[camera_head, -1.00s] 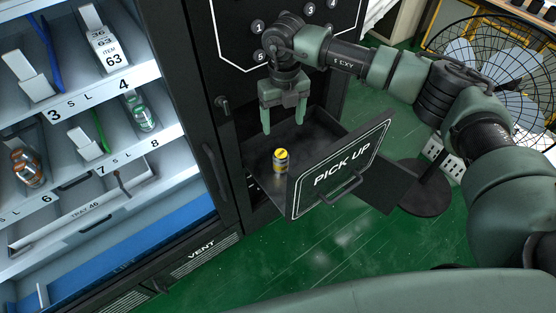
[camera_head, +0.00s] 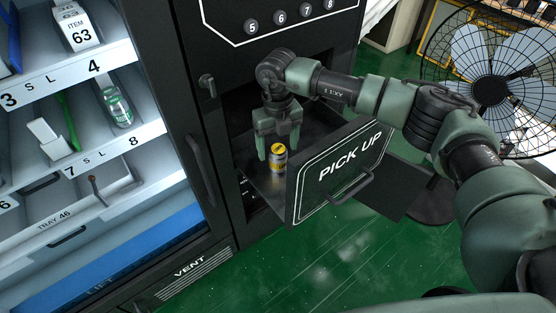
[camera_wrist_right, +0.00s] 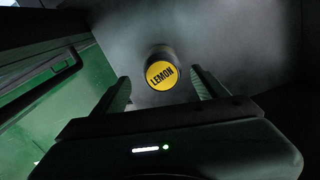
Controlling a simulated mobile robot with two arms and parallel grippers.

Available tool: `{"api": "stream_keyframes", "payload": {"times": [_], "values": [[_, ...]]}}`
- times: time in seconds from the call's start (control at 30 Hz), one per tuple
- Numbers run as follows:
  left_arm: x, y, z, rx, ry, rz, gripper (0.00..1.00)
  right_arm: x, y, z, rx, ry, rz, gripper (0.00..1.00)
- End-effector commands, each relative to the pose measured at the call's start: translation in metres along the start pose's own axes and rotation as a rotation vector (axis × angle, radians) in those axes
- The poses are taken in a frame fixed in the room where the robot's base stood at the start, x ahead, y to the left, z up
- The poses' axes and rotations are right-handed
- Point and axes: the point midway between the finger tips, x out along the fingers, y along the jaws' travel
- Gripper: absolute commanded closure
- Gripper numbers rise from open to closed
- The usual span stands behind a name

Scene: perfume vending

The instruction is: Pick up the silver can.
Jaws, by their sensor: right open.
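The can (camera_head: 279,164) stands upright in the open pick-up drawer. It has a yellow label with dark parts and a greyish lower rim. In the right wrist view its yellow top, marked LEMON (camera_wrist_right: 161,75), faces the camera between and beyond the fingertips. My right gripper (camera_head: 279,149) points down into the drawer, open, with its fingers on either side of the can's upper part in the head view. I cannot tell whether a finger touches it. My left gripper is not in view.
The drawer's front panel (camera_head: 340,172), marked PICK UP, stands close to the right of the can. A wire fan (camera_head: 490,75) stands at the right, beyond my right arm.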

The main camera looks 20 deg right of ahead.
Motion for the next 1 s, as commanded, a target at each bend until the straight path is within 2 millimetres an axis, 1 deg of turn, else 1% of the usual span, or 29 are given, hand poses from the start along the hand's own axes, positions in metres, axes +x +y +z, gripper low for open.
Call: {"api": "stream_keyframes", "payload": {"times": [0.17,0.27,0.3,0.4,0.5,0.67,0.7,0.77,0.8,0.87,0.9,0.93,0.97,1.0], "values": [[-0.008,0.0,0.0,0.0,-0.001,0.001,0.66,0.02,-0.002,0.002,0.0,0.002,-0.001,0.27],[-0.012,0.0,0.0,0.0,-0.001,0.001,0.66,0.036,-0.003,0.004,0.0,0.004,-0.001,0.27],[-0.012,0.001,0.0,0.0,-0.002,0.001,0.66,0.042,-0.003,0.005,-0.001,0.002,0.0,0.27],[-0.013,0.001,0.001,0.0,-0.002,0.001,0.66,0.053,-0.004,0.005,0.0,0.001,-0.001,0.27],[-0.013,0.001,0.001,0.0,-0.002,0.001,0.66,0.057,-0.004,0.006,0.0,-0.001,0.0,0.27],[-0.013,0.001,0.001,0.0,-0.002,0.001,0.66,0.058,-0.004,0.006,-0.001,-0.001,0.0,0.27],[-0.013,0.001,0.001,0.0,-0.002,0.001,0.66,0.058,-0.004,0.006,-0.001,-0.001,0.0,0.3],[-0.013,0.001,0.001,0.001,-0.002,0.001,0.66,0.058,-0.004,0.006,-0.001,-0.001,-0.001,0.46],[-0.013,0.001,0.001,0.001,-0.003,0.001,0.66,0.058,-0.004,0.006,-0.001,-0.001,0.0,0.57],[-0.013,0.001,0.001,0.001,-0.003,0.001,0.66,0.057,-0.004,0.006,-0.001,-0.001,0.0,0.74],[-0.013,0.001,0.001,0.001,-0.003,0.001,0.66,0.057,-0.004,0.006,-0.001,-0.001,0.0,0.85],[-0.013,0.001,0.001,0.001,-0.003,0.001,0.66,0.057,-0.004,0.006,-0.001,-0.001,0.0,0.94],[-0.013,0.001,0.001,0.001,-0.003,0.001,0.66,0.057,-0.004,0.006,-0.001,-0.001,0.0,1.0],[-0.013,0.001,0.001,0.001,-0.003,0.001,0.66,0.057,-0.004,0.006,-0.001,-0.002,0.0,1.0]]}}
